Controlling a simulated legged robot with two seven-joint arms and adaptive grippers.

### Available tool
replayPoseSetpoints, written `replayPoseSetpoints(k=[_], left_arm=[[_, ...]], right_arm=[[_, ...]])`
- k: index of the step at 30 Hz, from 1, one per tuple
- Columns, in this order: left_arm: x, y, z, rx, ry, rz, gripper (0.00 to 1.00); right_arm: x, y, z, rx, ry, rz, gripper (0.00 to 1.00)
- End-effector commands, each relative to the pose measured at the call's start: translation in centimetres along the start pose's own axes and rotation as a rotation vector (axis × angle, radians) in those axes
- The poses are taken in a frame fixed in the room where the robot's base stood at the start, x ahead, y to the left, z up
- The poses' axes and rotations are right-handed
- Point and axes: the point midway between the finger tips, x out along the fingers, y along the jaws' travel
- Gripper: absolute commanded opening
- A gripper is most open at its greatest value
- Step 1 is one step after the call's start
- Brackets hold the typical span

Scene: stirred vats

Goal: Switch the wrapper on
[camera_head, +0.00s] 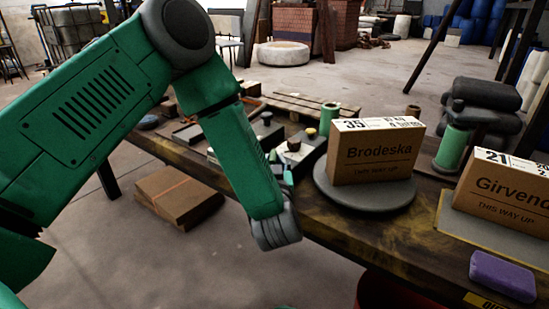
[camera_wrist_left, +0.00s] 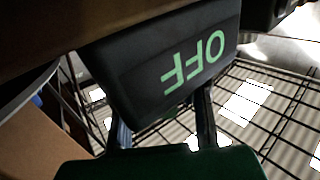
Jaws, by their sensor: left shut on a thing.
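The wrapper's grey round turntable (camera_head: 325,190) stands on the table with a carton marked Brodeska (camera_head: 375,160) on it. My left gripper (camera_head: 284,174) is at the table's near edge, left of the turntable, mostly hidden behind my own forearm and wrist. In the left wrist view, the left gripper (camera_wrist_left: 162,108) has its two fingers at a black block (camera_wrist_left: 150,65) with OFF in green letters, upside down in this view. The fingers are shut on this block. Its far side and mounting are hidden. My right gripper is not in view.
A second carton marked Girvend (camera_head: 505,190) and a purple block (camera_head: 503,276) are at the right. Small black boxes (camera_head: 267,131) and a green spool (camera_head: 329,117) crowd the table behind my gripper. Flat cardboard (camera_head: 178,195) lies below, left.

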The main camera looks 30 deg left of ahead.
Motion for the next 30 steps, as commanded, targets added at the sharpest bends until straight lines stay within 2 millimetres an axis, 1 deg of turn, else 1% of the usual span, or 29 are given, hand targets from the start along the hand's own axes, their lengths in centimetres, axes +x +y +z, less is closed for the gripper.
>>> replayPoseSetpoints(k=[1, 6, 12, 29, 30], left_arm=[[0.18, 0.11, -0.65, -0.005, 0.013, -0.033, 0.0], [0.2, 0.06, -0.64, -0.007, 0.014, -0.126, 0.0], [0.23, 0.0, -0.59, -0.007, 0.014, -0.189, 0.0], [0.29, -0.01, -0.67, -0.008, 0.017, -0.214, 0.0], [0.3, -0.01, -0.67, -0.008, 0.017, -0.214, 0.29]], right_arm=[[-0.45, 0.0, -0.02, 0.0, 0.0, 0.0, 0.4], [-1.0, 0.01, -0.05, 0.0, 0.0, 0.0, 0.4], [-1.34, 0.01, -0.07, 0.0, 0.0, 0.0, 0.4], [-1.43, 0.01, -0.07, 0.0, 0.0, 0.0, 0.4], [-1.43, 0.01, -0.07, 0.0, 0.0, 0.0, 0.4]])
